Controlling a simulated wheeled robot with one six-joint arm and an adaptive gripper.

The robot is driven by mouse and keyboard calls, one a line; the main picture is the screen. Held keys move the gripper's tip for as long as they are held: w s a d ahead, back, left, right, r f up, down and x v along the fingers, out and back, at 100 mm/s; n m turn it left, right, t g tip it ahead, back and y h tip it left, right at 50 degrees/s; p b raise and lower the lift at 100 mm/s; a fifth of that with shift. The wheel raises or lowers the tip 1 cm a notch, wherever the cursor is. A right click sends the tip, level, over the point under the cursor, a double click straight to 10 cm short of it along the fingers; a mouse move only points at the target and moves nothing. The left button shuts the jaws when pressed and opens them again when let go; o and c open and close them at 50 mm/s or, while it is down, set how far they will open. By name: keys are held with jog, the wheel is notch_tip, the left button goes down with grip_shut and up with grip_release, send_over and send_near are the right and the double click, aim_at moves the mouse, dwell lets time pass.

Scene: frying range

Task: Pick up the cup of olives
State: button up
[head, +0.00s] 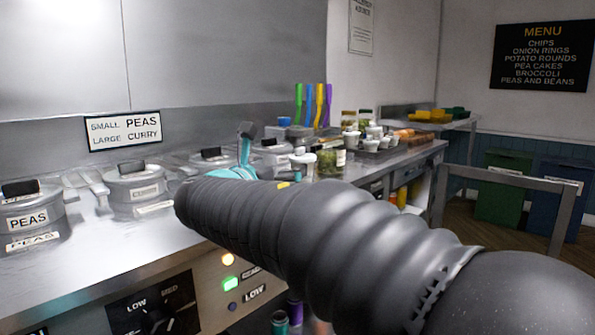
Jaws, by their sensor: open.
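A clear cup with green contents, which looks like the cup of olives (327,160), stands on the steel counter just past my arm in the head view. It is small in the picture, and its lower part is partly hidden. My gripper (244,158) shows only in part, as teal pieces beyond the far end of my dark ribbed arm. It is open, to the left of the cup and apart from it in the picture. I see nothing held in it, though the arm hides much of it.
Lidded steel pots (138,184) line the counter at left. A white tub (303,164) stands beside the cup, and several jars and small pots crowd behind. Coloured-handled utensils (309,104) stand against the wall. A metal rail (508,178) is at right.

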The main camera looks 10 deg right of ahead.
aim_at(309, 154)
jog(key=x, duration=0.4)
jog(key=shift+w+d, duration=0.1)
jog(key=shift+d, duration=0.2)
jog(key=shift+p+x, duration=0.4)
jog(key=shift+x, duration=2.5)
jog(key=shift+a+r, duration=0.1)
jog(key=shift+a, duration=0.05)
jog(key=c, duration=1)
